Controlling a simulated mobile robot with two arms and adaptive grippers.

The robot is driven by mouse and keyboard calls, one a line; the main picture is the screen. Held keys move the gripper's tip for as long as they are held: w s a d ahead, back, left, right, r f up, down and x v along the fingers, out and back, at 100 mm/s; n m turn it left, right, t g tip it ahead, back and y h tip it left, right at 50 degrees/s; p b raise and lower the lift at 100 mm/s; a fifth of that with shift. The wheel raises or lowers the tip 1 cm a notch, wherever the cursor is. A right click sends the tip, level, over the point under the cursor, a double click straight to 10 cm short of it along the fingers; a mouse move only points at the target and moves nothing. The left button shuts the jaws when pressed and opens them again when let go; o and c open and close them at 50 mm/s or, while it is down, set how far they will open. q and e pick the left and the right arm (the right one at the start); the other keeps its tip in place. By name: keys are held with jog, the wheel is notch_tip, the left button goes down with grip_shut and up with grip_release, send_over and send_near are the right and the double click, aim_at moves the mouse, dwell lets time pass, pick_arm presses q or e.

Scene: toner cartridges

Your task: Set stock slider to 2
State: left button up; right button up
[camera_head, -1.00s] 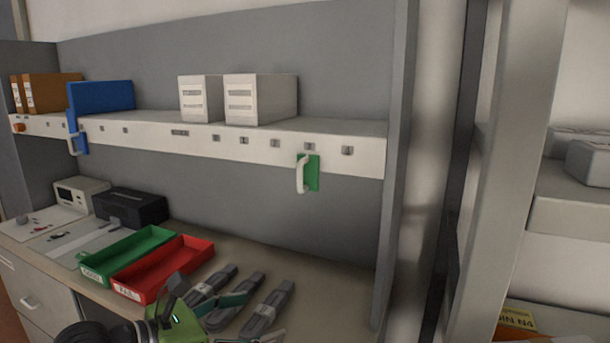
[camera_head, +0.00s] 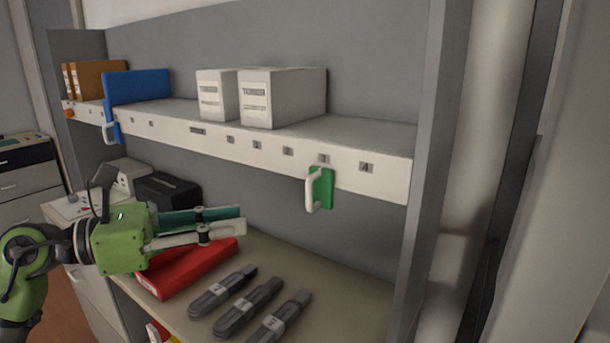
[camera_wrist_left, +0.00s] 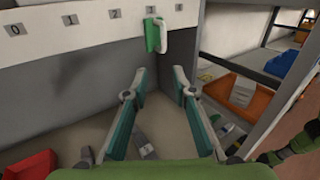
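The green slider (camera_head: 320,188) with a white upright handle hangs on the front rail (camera_head: 345,180) of the shelf. It sits under the second label from the right, apparently 3. In the left wrist view the green slider (camera_wrist_left: 155,36) is at the top middle, beyond the fingertips; label 0 (camera_wrist_left: 14,30) is at far left. My left gripper (camera_head: 241,219) is open and empty, left of and below the slider, fingers pointing right. Its fingers also show apart in the left wrist view (camera_wrist_left: 160,74), not touching the handle. My right gripper is not in view.
A blue plate (camera_head: 137,88) with another white handle is at the rail's left. Two white toner boxes (camera_head: 284,98) stand on the shelf. A red tray (camera_head: 190,268) and several grey cartridges (camera_head: 247,307) lie on the counter. An upright panel (camera_head: 425,180) closes the right end.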

pick_arm(q)
jog(key=r, duration=0.2)
jog(key=p, duration=0.5)
send_near(315, 192)
jog(key=d, duration=0.5)
jog(key=shift+w+d+r+h, duration=0.1)
jog(key=shift+w+d+h, duration=0.1)
jog(key=shift+d, duration=0.2)
jog(key=shift+w+d+h, duration=0.1)
jog(key=shift+d+h, duration=0.1)
jog(key=shift+d, duration=0.2)
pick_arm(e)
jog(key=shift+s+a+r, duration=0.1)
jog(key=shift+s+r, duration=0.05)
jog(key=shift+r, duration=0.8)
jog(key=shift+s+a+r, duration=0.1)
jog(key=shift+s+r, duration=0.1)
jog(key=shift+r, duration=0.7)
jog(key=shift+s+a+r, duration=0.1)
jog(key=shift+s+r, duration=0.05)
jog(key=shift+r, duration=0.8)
